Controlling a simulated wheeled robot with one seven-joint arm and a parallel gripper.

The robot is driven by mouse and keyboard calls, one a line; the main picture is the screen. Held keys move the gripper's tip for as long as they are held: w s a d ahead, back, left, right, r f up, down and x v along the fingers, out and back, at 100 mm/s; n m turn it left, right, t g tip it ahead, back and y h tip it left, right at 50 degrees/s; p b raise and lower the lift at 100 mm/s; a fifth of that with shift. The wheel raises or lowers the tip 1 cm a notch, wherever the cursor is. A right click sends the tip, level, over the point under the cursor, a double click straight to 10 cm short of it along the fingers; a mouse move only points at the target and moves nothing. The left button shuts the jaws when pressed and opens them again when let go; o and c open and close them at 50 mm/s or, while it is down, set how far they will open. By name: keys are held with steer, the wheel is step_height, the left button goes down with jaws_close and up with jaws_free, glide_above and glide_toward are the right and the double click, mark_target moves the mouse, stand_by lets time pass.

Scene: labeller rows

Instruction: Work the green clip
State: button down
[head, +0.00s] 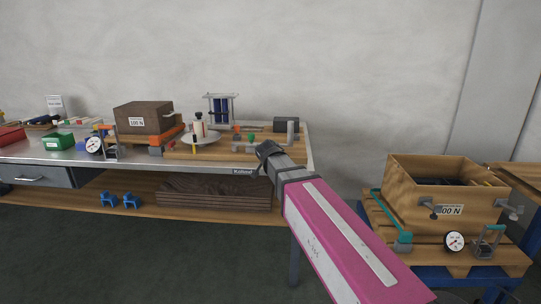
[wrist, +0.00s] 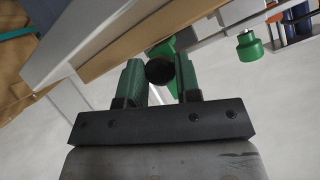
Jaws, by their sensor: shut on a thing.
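My gripper (head: 266,150) is at the front right edge of the metal bench in the head view. In the wrist view my gripper (wrist: 159,78) has its two dark green fingers closed on a black round end that fills the gap between them. A green piece (wrist: 165,46) shows just behind that end; I take the two together as the green clip. How they join is partly hidden by the fingers. In the head view my gripper hides the held part.
A green knob (wrist: 249,45) hangs clear at the upper right of the wrist view. The bench (head: 310,158) also carries a brown 100 N box (head: 143,112), a white bottle (head: 199,125) and a dial gauge (head: 95,145). A wooden crate (head: 400,190) stands at right.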

steer(key=shift+s+d+f, duration=0.1)
steer(key=shift+d+f, duration=0.05)
steer(key=shift+f, duration=0.1)
steer(key=c, duration=0.8)
jaws_free()
steer(key=shift+r, duration=0.15)
steer(key=v, duration=1)
steer(key=shift+s, duration=0.35)
steer(key=shift+r, duration=0.15)
steer(key=shift+c, duration=0.3)
